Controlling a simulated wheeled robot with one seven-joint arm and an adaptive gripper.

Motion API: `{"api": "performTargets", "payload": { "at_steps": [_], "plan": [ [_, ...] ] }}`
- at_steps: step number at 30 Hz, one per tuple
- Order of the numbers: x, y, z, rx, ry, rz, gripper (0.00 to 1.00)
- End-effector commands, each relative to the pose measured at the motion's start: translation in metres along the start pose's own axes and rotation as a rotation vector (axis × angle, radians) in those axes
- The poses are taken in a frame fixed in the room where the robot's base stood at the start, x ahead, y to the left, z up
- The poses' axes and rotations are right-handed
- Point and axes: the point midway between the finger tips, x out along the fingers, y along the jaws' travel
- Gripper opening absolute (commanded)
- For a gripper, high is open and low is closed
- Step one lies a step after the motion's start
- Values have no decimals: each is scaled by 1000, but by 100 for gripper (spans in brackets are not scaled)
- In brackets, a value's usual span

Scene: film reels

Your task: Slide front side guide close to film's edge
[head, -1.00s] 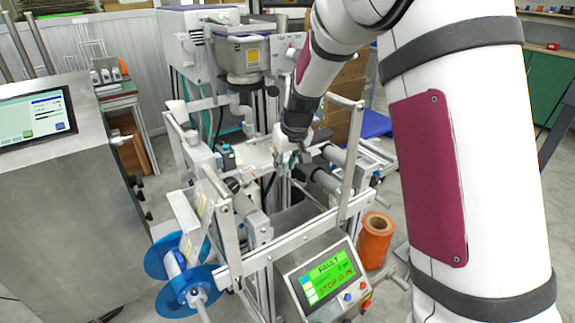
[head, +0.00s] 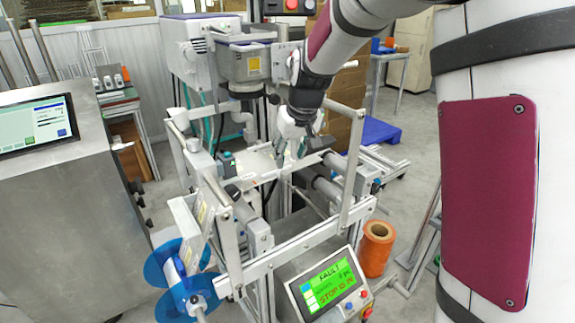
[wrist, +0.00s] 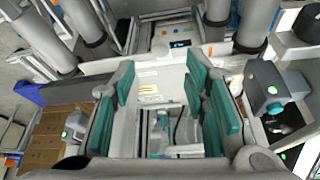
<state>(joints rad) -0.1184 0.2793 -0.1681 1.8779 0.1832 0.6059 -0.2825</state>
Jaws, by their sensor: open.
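My gripper (head: 292,152) is over the middle of the film machine and points down. In the wrist view my gripper (wrist: 160,82) is open, its teal pads apart with nothing gripped between them. A grey guide block with a green button (wrist: 270,88) stands to the right of the fingers, apart from them. A second grey block with a green button (wrist: 76,125) is at the left, partly hidden by the finger. In the head view a grey and teal block (head: 228,161) shows left of my gripper. A pale flat surface (wrist: 150,92) lies below the fingers; I cannot tell where the film's edge is.
Metal frame bars (head: 295,243) and rollers surround the work area. A blue reel (head: 180,282) is at the front left. A control panel (head: 328,285) shows a fault message. An orange roll (head: 376,249) stands right of the panel. A steel cabinet with a screen (head: 38,122) is left.

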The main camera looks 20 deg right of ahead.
Motion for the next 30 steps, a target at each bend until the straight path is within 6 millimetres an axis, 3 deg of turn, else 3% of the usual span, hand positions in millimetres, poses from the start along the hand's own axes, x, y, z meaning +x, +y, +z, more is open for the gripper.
{"api": "performTargets", "payload": {
  "at_steps": [3,9,26,30],
  "plan": [
    [-22,0,0,0,3,0,41],
    [-42,0,0,1,2,0,41],
    [-49,0,2,2,0,-1,41],
    [-81,-4,18,12,3,-8,41]
  ]
}}
